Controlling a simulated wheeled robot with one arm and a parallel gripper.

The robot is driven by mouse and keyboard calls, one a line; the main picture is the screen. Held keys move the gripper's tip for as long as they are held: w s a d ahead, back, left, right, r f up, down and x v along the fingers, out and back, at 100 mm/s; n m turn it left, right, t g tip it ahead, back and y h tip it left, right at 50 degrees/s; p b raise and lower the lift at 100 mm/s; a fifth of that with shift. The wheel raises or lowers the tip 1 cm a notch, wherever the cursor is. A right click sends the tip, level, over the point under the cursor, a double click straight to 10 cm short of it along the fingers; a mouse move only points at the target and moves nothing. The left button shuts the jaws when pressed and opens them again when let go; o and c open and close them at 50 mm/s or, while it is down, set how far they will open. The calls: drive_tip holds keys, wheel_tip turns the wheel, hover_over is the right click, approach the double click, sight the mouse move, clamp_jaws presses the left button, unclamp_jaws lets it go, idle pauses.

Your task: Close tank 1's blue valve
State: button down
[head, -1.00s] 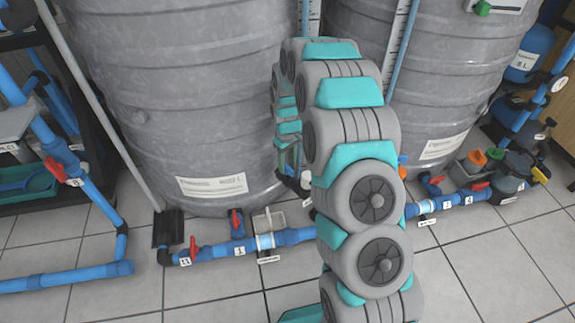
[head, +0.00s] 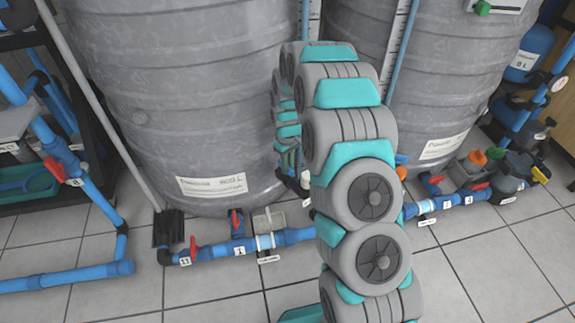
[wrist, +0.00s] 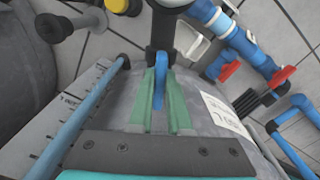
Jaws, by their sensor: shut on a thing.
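The blue valve handle (wrist: 159,88) shows in the wrist view as a narrow blue lever on a dark fitting (wrist: 163,30). My gripper (wrist: 161,80) has its two green fingers shut on this lever, one on each side. The large grey tank (head: 190,90) stands at the left in the head view, with a white label low on its side; the tank wall also shows below the fingers in the wrist view. In the head view my own arm covers most of the area between the tanks, so the grip is hidden there.
A second grey tank (head: 450,80) stands at the right. Blue floor pipes with red-handled valves (head: 194,248) run in front of the tanks. A dark shelf (head: 40,190) is at the left. Tiled floor in front is mostly clear.

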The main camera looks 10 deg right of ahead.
drive_tip(key=shift+m, duration=0.3)
drive_tip(key=m, duration=0.3)
drive_tip(key=shift+a+m, duration=0.1)
drive_tip(key=shift+m, duration=0.3)
drive_tip(key=m, duration=0.4)
drive_tip(key=shift+a+b, duration=0.15)
drive_tip(key=shift+b, duration=0.2)
drive_tip(key=m, duration=0.5)
drive_tip(key=shift+a, duration=0.15)
drive_tip(key=shift+w+a+m, duration=0.1)
drive_tip(key=shift+w+m, duration=0.05)
drive_tip(key=shift+m, duration=2.05)
drive_tip(key=c, duration=0.9)
unclamp_jaws()
drive_tip(key=shift+o, duration=0.2)
